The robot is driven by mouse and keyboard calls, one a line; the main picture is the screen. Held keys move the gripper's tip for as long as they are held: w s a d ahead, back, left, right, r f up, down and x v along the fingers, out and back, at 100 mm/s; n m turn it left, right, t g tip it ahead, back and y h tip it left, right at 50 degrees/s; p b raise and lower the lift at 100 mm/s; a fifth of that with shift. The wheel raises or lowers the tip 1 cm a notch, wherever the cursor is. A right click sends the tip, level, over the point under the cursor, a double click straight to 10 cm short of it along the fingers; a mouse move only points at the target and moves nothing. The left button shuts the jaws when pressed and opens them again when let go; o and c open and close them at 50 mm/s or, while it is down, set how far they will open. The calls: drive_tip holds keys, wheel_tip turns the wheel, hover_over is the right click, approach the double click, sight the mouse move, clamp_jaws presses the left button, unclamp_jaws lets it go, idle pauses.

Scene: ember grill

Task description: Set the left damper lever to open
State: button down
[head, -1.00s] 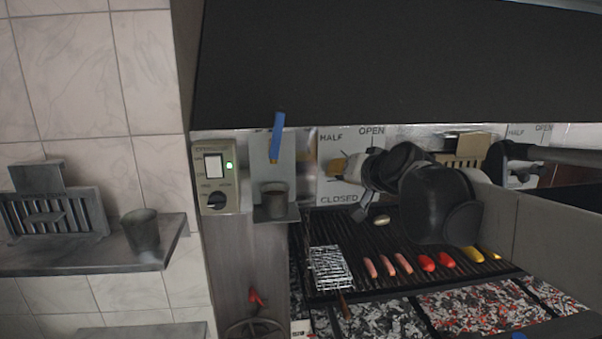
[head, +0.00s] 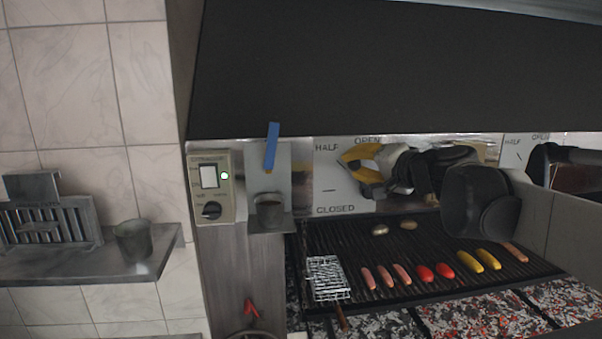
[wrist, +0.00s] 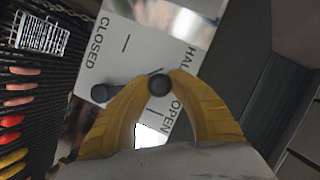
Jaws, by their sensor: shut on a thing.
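The left damper's plate (head: 330,185) stands behind the grill, marked HALF, OPEN and CLOSED; it also shows turned in the wrist view (wrist: 112,62). The left damper lever has a dark round knob (wrist: 159,84) and a dark hub (wrist: 92,93) at the plate. My gripper (wrist: 158,77) has its yellow fingertips shut on the knob. The knob lies on the HALF and OPEN side of the plate, away from CLOSED; its exact setting is unclear. In the head view my gripper (head: 350,165) is in front of the plate and hides the lever.
The grill grate (head: 400,290) below holds several sausages and vegetables and a wire basket (head: 327,278). The dark hood (head: 380,70) hangs above. A metal cup (head: 269,212) and blue-handled tool (head: 272,147) are at left. A second damper plate (head: 513,150) is at right.

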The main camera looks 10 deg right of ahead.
drive_tip(key=shift+d+r+m+t+y+b, duration=0.25)
drive_tip(key=shift+d+m+t+y+b, duration=0.15)
drive_tip(key=shift+d+m, duration=0.55)
drive_tip(key=shift+d+r+m+t+y+b, duration=0.25)
drive_tip(key=shift+d+m+b, duration=0.2)
drive_tip(key=shift+d+m, duration=0.45)
drive_tip(key=shift+d+r+m+t+y+b, duration=0.25)
drive_tip(key=shift+d+m+y+b, duration=0.15)
drive_tip(key=shift+d+m, duration=0.55)
drive_tip(key=c, duration=1.6)
unclamp_jaws()
drive_tip(key=o, duration=0.5)
drive_tip(key=shift+d, duration=0.25)
drive_tip(key=shift+c, duration=0.2)
drive_tip(key=shift+s+a, duration=0.1)
drive_tip(key=shift+s, duration=0.05)
drive_tip(key=v, duration=1.1)
drive_tip(key=shift+s, duration=0.4)
